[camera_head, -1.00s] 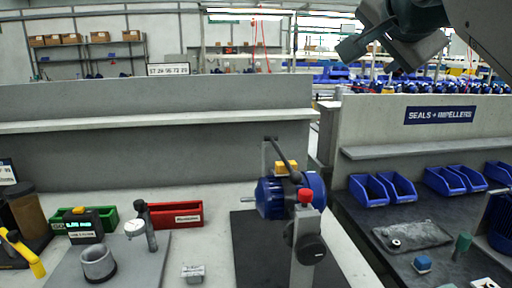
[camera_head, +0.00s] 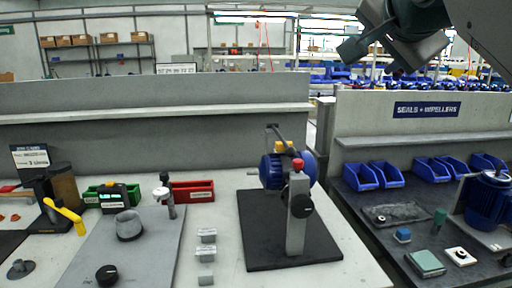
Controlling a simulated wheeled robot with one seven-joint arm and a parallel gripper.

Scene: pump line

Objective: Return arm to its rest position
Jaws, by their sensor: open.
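My arm shows at the top right, with my gripper (camera_head: 372,52) raised high above the benches. Its dark angular fingers point down and to the left, well clear of everything. The jaws are apart and I see nothing held between them. The arm's base end leaves the picture at the upper right corner. No bench object is near the gripper.
A blue pump (camera_head: 273,170) on a stand with a red knob sits on a dark mat (camera_head: 253,239). Blue bins (camera_head: 388,174) and another blue motor (camera_head: 487,203) occupy the right bench.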

